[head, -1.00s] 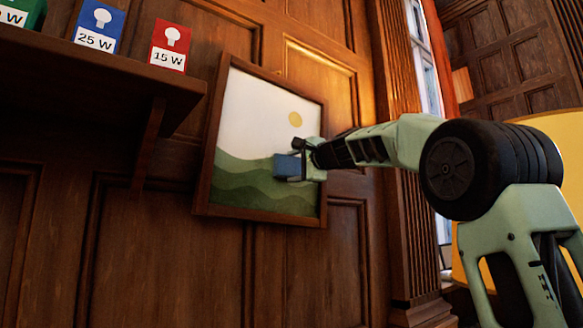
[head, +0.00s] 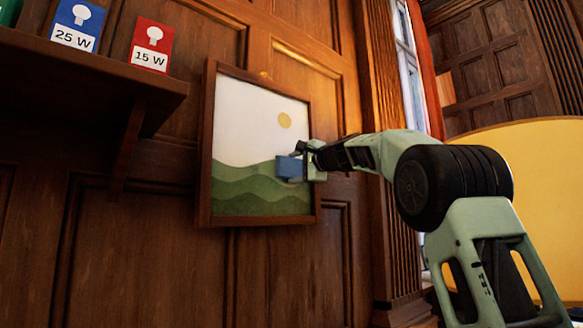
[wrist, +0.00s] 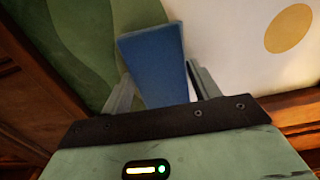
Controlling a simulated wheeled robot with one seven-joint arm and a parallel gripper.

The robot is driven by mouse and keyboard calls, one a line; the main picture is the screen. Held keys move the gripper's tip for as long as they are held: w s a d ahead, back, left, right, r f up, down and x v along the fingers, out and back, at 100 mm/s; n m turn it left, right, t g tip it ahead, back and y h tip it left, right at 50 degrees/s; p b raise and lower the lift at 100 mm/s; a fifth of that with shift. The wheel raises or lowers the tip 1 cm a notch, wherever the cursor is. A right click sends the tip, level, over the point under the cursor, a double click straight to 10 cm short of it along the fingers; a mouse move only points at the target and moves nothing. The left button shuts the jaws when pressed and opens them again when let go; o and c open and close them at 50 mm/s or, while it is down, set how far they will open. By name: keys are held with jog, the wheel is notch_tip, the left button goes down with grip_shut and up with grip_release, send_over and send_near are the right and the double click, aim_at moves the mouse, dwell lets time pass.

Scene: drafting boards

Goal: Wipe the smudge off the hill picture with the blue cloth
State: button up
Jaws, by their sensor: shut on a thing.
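The hill picture (head: 262,115) hangs framed on the wood-panelled wall, with green hills, a pale sky and a yellow sun. My gripper (head: 305,165) is at the picture's right side, shut on the blue cloth (head: 289,167), which looks like a folded block. In the wrist view the blue cloth (wrist: 155,62) sticks out between the two fingers, over the border of green hill and pale sky. I cannot tell whether it touches the picture. No smudge shows on the visible part of the picture; the cloth and gripper hide some of it.
A dark wooden shelf (head: 90,85) with a bracket juts out at upper left. It holds a blue 25 W box (head: 76,25) and a red 15 W box (head: 151,45). A yellow rounded surface (head: 530,170) stands at right. The wall below the picture is clear.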

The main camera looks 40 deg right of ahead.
aim_at(258, 171)
jog(key=d, duration=0.2)
jog(key=d+p, duration=0.1)
jog(key=shift+w+d+r, duration=0.1)
jog(key=shift+d+r, duration=0.15)
jog(key=shift+r, duration=0.05)
jog(key=shift+a+f+b, duration=0.2)
jog(key=shift+a+b, duration=0.1)
jog(key=shift+a, duration=0.6)
jog(key=shift+a+f+b, duration=0.15)
jog(key=shift+a+b, duration=0.2)
jog(key=shift+a, duration=0.55)
jog(key=shift+a+f+b, duration=0.2)
jog(key=shift+a+b, duration=0.1)
jog(key=shift+a, duration=0.6)
jog(key=shift+s+a+f+b, duration=0.15)
jog(key=shift+a+f, duration=0.1)
jog(key=shift+a, duration=1.25)
jog(key=shift+a+f+b, duration=0.15)
jog(key=shift+a+f, duration=0.15)
jog(key=shift+a, duration=1.2)
jog(key=shift+s+a+f+b, duration=0.15)
jog(key=shift+a+f, duration=0.1)
jog(key=shift+a, duration=1.25)
jog(key=shift+s+d+b, duration=0.2)
jog(key=shift+s+b, duration=1)
jog(key=shift+s, duration=1.75)
jog(key=shift+s, duration=0.1)
